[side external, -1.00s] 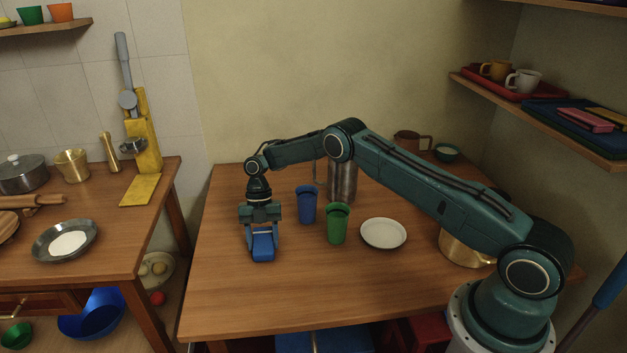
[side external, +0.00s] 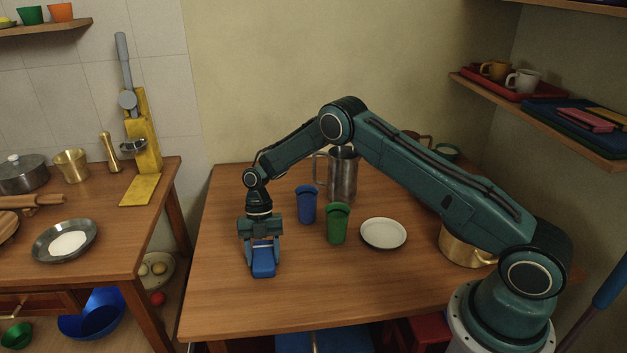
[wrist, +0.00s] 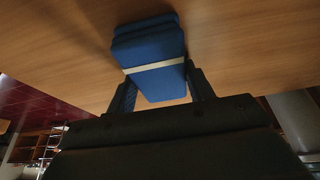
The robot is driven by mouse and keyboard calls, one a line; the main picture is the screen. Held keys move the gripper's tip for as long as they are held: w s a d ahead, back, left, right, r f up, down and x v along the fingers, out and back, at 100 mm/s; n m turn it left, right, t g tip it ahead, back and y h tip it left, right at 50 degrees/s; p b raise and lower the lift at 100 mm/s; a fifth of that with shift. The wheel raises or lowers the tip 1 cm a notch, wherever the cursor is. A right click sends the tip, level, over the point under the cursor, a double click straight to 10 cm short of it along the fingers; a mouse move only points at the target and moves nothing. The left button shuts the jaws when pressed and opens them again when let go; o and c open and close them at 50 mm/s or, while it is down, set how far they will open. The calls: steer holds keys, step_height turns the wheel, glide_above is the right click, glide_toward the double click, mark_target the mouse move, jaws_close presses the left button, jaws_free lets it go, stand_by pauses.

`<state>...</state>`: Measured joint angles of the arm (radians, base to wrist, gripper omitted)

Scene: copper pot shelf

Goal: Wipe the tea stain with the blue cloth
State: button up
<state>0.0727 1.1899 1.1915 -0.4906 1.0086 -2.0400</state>
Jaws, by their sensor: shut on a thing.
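The blue cloth (side external: 263,268) is a folded blue pad at the left front part of the wooden table (side external: 350,290). My gripper (side external: 262,258) points down and is shut on the cloth, with a finger on each side. In the wrist view the cloth (wrist: 150,45) has a pale band across it and sits between the fingers (wrist: 160,92). It is low at the tabletop; I cannot tell how firmly it touches. I see no tea stain in either view; it may be under the cloth or too faint to make out.
A blue cup (side external: 306,206), a green cup (side external: 338,225) and a white plate (side external: 383,234) stand right of my gripper. A metal jug (side external: 343,175) is behind them, a brass pot (side external: 462,252) at the right. The table's front is clear.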

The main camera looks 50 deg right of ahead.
mark_target(263, 268)
steer(key=s+a, duration=0.3)
steer(key=shift+s+a, duration=0.2)
steer(key=shift+s, duration=0.05)
steer(key=shift+r, duration=4.1)
